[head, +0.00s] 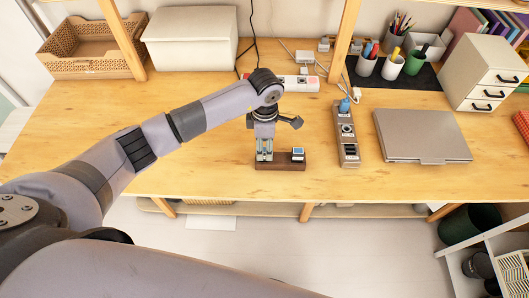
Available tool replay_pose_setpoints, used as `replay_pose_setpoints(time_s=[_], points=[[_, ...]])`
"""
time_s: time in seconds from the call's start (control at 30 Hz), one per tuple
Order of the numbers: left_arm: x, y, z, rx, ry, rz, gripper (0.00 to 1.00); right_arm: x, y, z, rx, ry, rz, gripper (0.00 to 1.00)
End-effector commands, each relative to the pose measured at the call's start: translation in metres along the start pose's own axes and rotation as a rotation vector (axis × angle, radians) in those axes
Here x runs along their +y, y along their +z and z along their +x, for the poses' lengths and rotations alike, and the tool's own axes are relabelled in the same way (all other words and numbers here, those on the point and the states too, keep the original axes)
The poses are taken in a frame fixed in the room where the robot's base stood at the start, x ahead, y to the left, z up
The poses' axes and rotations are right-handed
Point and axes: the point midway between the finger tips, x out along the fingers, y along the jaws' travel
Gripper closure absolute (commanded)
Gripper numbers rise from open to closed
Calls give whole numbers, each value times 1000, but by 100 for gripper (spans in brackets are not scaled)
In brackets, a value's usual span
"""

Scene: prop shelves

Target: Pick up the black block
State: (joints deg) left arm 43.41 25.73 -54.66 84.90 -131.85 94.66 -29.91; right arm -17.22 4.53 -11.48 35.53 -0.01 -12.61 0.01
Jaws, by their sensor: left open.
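My left gripper (264,155) points down over the left part of a small dark brown base (280,166) near the table's front edge. Its fingers are open, and they hide that part of the base. A small dark block (298,155) with a light blue top stands at the base's right end, just right of the fingers and apart from them. It is too small to tell whether this is the black block. No other plainly black block shows. My right gripper is not in view.
A white box (190,40), a wicker basket (93,66) and a white strip (295,83) are behind. The tabletop (200,165) left of the base is clear.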

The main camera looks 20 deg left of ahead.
Motion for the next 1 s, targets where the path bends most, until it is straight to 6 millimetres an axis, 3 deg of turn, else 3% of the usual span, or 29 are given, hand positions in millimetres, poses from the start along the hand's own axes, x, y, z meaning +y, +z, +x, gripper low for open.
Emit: replay_pose_setpoints(time_s=[0.07,0.23,0.5,1.0], points=[[-3,-1,9,2,-7,-2,53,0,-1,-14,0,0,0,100],[-2,-1,32,0,-3,-2,53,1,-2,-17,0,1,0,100],[-1,-1,36,0,-1,-1,53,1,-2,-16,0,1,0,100],[-1,-1,36,0,-1,-1,86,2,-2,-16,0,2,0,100]])
